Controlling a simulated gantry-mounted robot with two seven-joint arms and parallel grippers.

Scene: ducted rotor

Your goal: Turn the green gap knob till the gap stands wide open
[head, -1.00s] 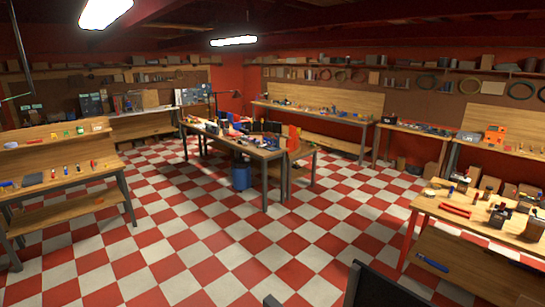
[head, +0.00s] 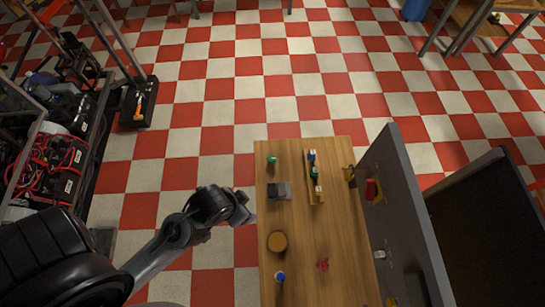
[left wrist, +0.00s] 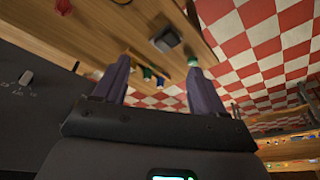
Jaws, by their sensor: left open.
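A narrow wooden bench (head: 300,225) stands in front of me in the head view. A small green round piece (head: 271,159) sits near its far left corner. Another green piece (head: 314,173) sits on a wooden strip between blue and yellow pieces. I cannot tell which, if either, is the gap knob, and no gap is clear. My left gripper (head: 245,208) is left of the bench, apart from these pieces. The left wrist view shows its two fingers (left wrist: 160,76) spread and empty, with the green round piece (left wrist: 192,61) beyond them. My right gripper is out of view.
A dark box (head: 279,190), a round tan disc (head: 277,242), a blue-and-white piece (head: 280,277) and a red piece (head: 322,265) lie on the bench. A tall grey panel (head: 405,190) stands along its right side. Checkered floor is open beyond.

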